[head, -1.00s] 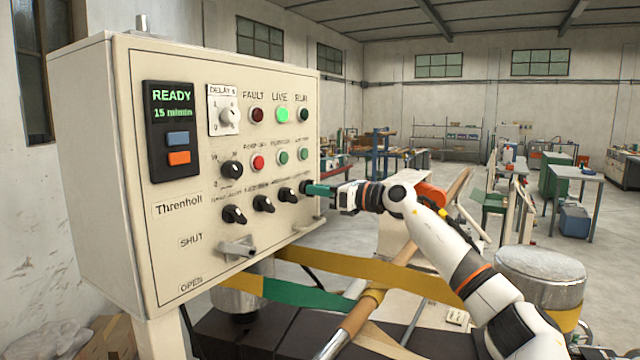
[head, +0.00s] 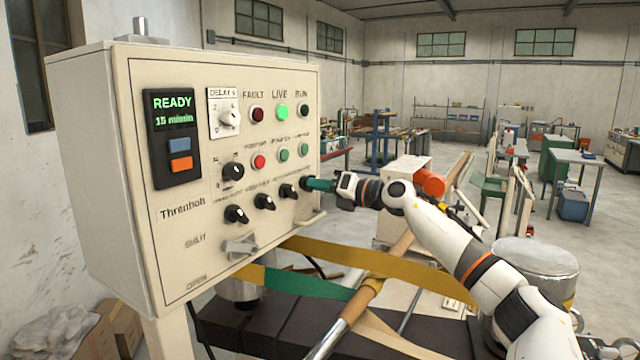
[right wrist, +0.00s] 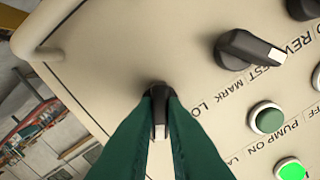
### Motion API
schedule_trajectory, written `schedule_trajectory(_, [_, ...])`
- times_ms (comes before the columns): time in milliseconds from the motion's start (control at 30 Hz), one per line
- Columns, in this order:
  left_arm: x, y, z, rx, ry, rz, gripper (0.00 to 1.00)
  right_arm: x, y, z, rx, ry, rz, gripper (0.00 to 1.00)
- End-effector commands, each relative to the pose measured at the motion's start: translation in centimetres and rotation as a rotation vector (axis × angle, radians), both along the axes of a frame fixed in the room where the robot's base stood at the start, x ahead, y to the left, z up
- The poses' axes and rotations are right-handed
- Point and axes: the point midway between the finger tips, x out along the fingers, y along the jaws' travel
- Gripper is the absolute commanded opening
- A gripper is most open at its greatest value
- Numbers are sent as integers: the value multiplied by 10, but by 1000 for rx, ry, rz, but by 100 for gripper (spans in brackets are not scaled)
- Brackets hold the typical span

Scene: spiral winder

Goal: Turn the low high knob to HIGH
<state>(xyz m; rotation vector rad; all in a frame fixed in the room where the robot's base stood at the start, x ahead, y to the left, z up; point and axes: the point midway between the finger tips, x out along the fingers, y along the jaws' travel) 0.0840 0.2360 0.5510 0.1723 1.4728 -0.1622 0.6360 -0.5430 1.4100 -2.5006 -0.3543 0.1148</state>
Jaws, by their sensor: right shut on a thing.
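The control panel (head: 235,190) stands at the left in the head view. The low high knob (head: 304,183) is the black one at the right end of its lower knob row, mostly covered by my right gripper (head: 318,185). In the right wrist view, the green fingers of my right gripper (right wrist: 158,100) are closed around this black knob (right wrist: 157,88), with its white pointer between them. Lettering starting "LO" shows beside it, but the rest is hidden by a finger. I cannot tell which mark the pointer faces. My left gripper is out of view.
Green and red buttons (head: 259,161) sit above. A grey lever (head: 240,246) sticks out below.

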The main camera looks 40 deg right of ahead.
Motion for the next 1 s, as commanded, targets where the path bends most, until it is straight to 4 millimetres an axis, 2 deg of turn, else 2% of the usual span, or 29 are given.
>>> schedule_trajectory(400, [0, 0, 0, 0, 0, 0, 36, 0, -1, 1, 10, -1, -2, 0])
schedule_trajectory(433, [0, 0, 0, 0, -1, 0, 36, 0, -1, 1, 10, -1, -2, 16])
schedule_trajectory(533, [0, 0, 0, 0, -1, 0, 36, 0, -1, 1, 8, 0, -2, 32])
schedule_trajectory(833, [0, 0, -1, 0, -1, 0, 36, -1, -1, 0, 6, 1, -1, 33])
schedule_trajectory(1000, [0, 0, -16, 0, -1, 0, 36, -16, -6, -6, 2, 2, -4, 33])
